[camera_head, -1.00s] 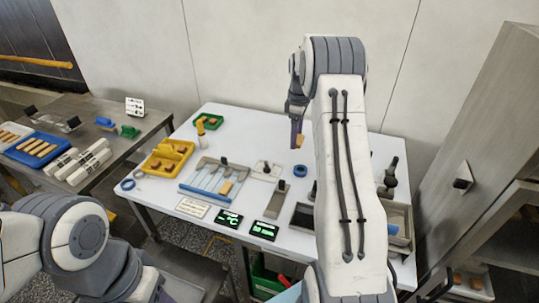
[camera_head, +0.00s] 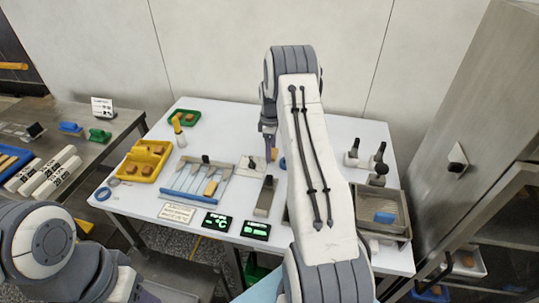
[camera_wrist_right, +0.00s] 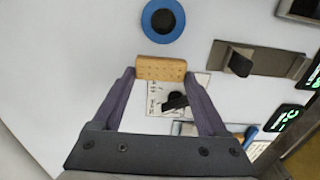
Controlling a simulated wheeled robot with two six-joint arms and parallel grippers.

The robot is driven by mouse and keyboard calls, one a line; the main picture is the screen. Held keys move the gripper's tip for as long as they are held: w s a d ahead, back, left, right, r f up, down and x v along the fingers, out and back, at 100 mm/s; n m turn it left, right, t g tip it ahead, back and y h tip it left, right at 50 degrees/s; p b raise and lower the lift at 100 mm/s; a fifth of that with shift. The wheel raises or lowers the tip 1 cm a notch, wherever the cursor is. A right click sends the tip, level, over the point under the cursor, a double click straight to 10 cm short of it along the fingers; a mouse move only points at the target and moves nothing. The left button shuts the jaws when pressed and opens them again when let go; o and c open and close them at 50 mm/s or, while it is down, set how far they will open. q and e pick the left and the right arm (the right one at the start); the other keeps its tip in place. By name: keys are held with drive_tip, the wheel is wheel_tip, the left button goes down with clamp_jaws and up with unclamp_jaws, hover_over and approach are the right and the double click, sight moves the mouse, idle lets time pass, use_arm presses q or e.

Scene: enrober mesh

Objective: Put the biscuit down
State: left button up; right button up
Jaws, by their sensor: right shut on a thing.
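My right gripper (camera_wrist_right: 161,78) is shut on a tan rectangular biscuit (camera_wrist_right: 161,69), held between both fingertips. In the head view the right gripper (camera_head: 268,146) hangs over the white table (camera_head: 215,126), and the biscuit shows as a small patch (camera_head: 274,154) at its tips. In the wrist view the biscuit is between a blue ring (camera_wrist_right: 163,37) and a white card (camera_wrist_right: 160,104) with a black knob, overlapping the card's edge. I cannot tell how high it is above the table. A frame with blue strips (camera_head: 190,180) carries another biscuit (camera_head: 211,187). Only my left arm shows, not its gripper.
A yellow tray (camera_head: 142,172) and a green tray (camera_head: 190,117) hold brown pieces. Dark displays (camera_head: 255,230) line the front edge. A metal tray (camera_head: 372,204) and black-knobbed items (camera_head: 376,164) stand right. A steel cabinet (camera_head: 445,135) is beyond.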

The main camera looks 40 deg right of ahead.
drive_tip(key=shift+a+f+p, duration=0.1)
drive_tip(key=shift+f+p, duration=0.3)
drive_tip(key=shift+f, duration=1.25)
drive_tip(key=shift+f, duration=0.2)
drive_tip(key=o, duration=0.9)
drive_tip(key=shift+r, duration=0.1)
